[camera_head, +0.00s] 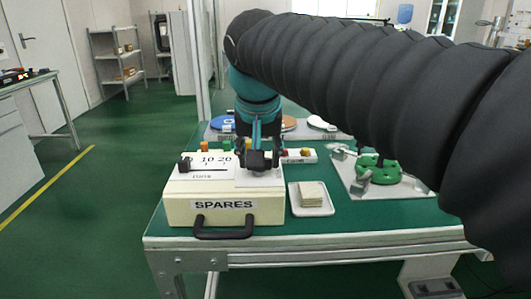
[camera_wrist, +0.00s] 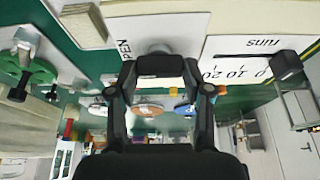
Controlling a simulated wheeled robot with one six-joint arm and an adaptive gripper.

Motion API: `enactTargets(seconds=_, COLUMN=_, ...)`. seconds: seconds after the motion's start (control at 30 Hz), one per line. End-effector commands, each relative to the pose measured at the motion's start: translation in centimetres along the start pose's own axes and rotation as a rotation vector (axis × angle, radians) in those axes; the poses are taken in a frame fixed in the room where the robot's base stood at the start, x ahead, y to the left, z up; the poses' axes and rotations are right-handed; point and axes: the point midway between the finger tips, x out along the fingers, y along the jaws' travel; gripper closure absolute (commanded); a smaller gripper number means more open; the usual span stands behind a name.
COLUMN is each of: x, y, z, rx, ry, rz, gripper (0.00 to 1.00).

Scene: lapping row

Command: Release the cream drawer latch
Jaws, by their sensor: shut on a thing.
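The cream drawer unit (camera_head: 181,208) stands at the front left of the green-topped bench. Its front has a SPARES label and a black bar handle (camera_head: 223,233). A pale latch plate (camera_head: 271,179) lies on top at the right; in the wrist view the plate (camera_wrist: 190,30) carries lettering ending in "PEN". My gripper (camera_head: 258,160) is low over this plate. It also shows in the wrist view (camera_wrist: 160,68), shut on the latch knob, whose grey rounded part (camera_wrist: 158,47) shows just beyond the fingertips. The rest of the knob is hidden by the fingers.
A 10–20 scale panel (camera_head: 207,163) with a dark slider sits left of my gripper on the unit. A green fixture (camera_head: 378,170) is farther right, and discs (camera_head: 316,121) lie behind.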

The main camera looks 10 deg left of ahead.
Motion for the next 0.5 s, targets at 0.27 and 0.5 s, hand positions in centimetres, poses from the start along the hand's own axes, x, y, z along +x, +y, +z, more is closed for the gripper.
enactTargets(seconds=0.27, x=0.11, y=-0.01, z=0.12, rx=0.001, ry=-0.005, rz=0.000, gripper=0.25)
enactTargets(seconds=0.5, x=0.03, y=0.02, z=0.04, rx=0.001, ry=-0.002, rz=0.000, gripper=0.25)
